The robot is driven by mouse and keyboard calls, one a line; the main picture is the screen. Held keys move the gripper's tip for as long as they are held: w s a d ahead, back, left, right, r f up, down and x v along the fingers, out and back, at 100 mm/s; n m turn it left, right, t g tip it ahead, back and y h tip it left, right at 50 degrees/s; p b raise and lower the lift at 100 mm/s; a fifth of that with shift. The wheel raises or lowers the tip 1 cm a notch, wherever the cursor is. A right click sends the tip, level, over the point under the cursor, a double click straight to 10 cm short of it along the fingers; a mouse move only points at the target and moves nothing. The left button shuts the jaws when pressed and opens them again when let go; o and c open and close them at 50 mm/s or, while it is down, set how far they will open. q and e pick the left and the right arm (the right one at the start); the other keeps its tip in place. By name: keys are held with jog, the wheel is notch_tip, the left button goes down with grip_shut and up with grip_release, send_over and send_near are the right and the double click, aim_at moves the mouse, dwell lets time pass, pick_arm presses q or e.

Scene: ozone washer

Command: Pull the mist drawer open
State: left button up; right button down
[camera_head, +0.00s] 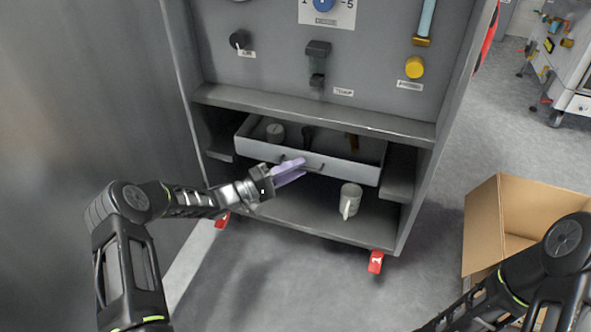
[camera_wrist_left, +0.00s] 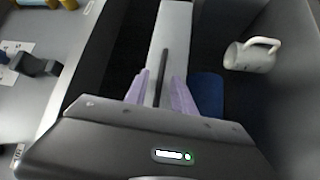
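The mist drawer (camera_head: 350,171) is a light grey, shallow drawer under the panel; it stands out from the cabinet with its inside showing. Its front also shows in the left wrist view (camera_wrist_left: 173,25). A thin dark handle (camera_wrist_left: 162,72) runs along that front. My left gripper (camera_head: 303,168) has pale purple fingers and is at the drawer front by the handle. In the left wrist view the fingers are apart, one on each side of the handle, with gaps between. Firm contact cannot be told. My right gripper is out of view; only its arm shows at bottom right.
A round grey item (camera_head: 275,133) and other small things lie in the drawer. A cardboard box (camera_head: 482,225) is on the floor at right. Floor in front of the cabinet is clear.

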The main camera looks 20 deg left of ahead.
pick_arm(q)
jog(key=shift+c, duration=0.3)
grip_shut()
dwell(1.0)
